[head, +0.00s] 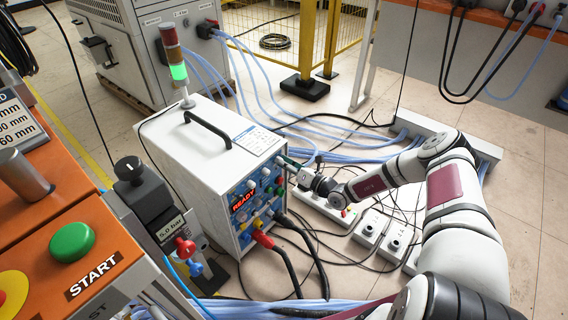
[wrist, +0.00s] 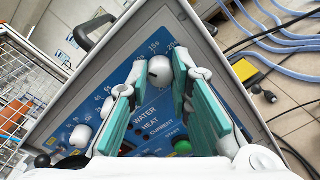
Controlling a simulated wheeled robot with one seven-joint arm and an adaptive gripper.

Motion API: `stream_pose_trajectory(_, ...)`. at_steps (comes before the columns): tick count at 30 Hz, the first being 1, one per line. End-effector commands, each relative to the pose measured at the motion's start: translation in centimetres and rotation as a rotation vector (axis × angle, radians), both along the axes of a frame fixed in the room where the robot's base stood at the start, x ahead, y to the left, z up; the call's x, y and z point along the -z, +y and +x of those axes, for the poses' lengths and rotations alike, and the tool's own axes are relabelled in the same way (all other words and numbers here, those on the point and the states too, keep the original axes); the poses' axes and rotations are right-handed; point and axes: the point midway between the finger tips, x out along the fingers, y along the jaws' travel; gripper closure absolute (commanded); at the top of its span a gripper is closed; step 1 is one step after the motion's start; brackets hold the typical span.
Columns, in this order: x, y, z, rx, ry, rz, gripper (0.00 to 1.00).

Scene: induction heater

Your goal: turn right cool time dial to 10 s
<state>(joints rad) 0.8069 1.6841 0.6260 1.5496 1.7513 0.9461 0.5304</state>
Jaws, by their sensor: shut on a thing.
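The induction heater (head: 208,155) is a white box with a blue control panel and a red READY display (head: 243,201). In the wrist view a round white dial (wrist: 160,70) sits near the panel's upper corner, with second marks around it that appear to include 10s and 15s. My gripper (wrist: 160,76) has its teal finger pads on both sides of this dial and is shut on it. A small dark mark shows on the dial, but its exact setting is unclear. In the head view my gripper (head: 286,163) is at the panel's upper right; the dial is hidden there.
Another white dial (wrist: 80,136) with second marks sits at the left of the panel. A green START button (wrist: 182,147) is below my fingers. Red and black cables (head: 272,247) leave the heater's lower front. Blue hoses (head: 340,155) and grey boxes (head: 370,228) lie on the floor.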

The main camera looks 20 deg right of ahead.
Motion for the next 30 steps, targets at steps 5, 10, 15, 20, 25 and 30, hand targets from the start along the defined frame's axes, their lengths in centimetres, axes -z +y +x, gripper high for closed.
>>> stream_pose_trajectory(5, 0.1, -0.1, 0.0, 0.001, 0.001, -0.002, 0.6)
stream_pose_trajectory(10, 0.0, -0.1, 0.0, 0.001, 0.0, -0.001, 0.6)
stream_pose_trajectory(15, 0.0, -0.2, -0.2, 0.001, 0.0, -0.001, 0.6)
stream_pose_trajectory(20, 0.0, -1.2, -1.5, 0.002, 0.001, -0.002, 0.6)
stream_pose_trajectory(25, -0.1, -3.2, -4.3, 0.004, 0.003, -0.001, 0.6)
stream_pose_trajectory(30, -0.1, -5.1, -7.1, 0.004, 0.001, -0.002, 0.6)
